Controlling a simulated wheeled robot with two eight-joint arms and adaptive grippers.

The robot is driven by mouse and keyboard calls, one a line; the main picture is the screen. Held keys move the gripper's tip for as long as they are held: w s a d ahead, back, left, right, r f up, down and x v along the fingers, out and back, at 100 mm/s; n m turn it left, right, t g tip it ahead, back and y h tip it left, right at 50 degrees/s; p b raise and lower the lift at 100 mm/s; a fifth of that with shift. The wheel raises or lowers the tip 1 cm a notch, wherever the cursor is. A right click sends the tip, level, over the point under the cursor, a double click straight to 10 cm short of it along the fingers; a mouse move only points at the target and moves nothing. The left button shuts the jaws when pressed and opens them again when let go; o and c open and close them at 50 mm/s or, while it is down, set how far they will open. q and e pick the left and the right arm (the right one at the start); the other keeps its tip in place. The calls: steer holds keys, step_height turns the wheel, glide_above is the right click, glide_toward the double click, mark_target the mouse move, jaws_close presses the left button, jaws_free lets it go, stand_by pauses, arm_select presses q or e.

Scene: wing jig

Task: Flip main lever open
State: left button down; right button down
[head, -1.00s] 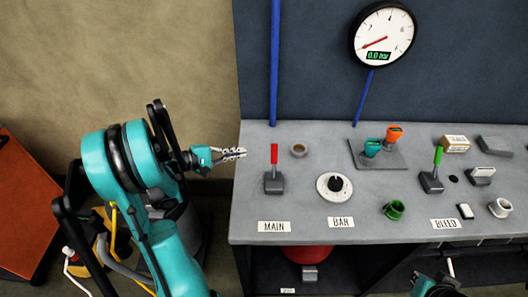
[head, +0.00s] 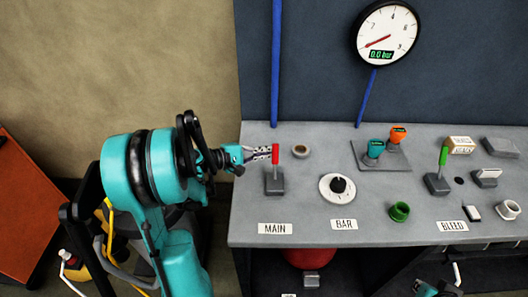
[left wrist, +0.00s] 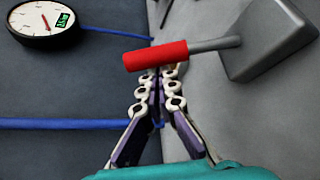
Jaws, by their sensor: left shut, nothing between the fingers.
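The main lever has a red handle (head: 275,152) on a grey base (head: 274,183), above the MAIN label (head: 275,229). In the head view the handle stands up from the base. My left gripper (head: 270,152) is shut and empty, its fingertips right at the left side of the red handle. In the left wrist view the shut fingertips (left wrist: 160,74) are just below the red handle (left wrist: 155,56), which crosses in front of them. I cannot tell whether they touch. Of my right arm, only a part shows at the bottom right of the head view; its fingers are not clear.
The BAR knob (head: 339,187) stands right of the lever, and the green bleed lever (head: 442,157) is further right. A small round ring (head: 301,151) lies close right of the handle. The gauge (head: 385,33) reads 0.0 bar. A blue pipe (head: 276,70) rises behind.

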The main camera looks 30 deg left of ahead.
arm_select(q)
steer(key=shift+s+d+r+m+t, duration=0.2)
steer(key=shift+s+r+m+t, duration=0.05)
steer(key=shift+s+m+t, duration=0.15)
stand_by(0.5)
steer(key=shift+s+d+r+b, duration=0.1)
steer(key=shift+s+d+r, duration=0.2)
steer(key=shift+s, duration=0.25)
steer(key=shift+s+d+r+b, duration=0.2)
steer(key=shift+s+d, duration=0.2)
steer(key=shift+s, duration=0.2)
steer(key=shift+s+d+r+b, duration=0.1)
steer(key=shift+s+d+r, duration=0.2)
steer(key=shift+s, duration=0.25)
steer(key=shift+s+d+f, duration=0.1)
steer(key=shift+s+d, duration=0.4)
steer(key=shift+s, duration=0.25)
steer(key=shift+s+d+f, duration=0.1)
steer(key=shift+s+d, duration=0.4)
steer(key=shift+s, duration=0.25)
steer(key=shift+s+d+f+b, duration=0.15)
steer(key=shift+s+d+b, duration=0.2)
steer(key=shift+s+b, duration=0.15)
steer(key=shift+s+d+f, duration=0.15)
steer(key=shift+s+f, duration=0.05)
steer(key=shift+s, duration=0.05)
steer(key=shift+s+d+f, duration=0.1)
steer(key=shift+f, duration=0.05)
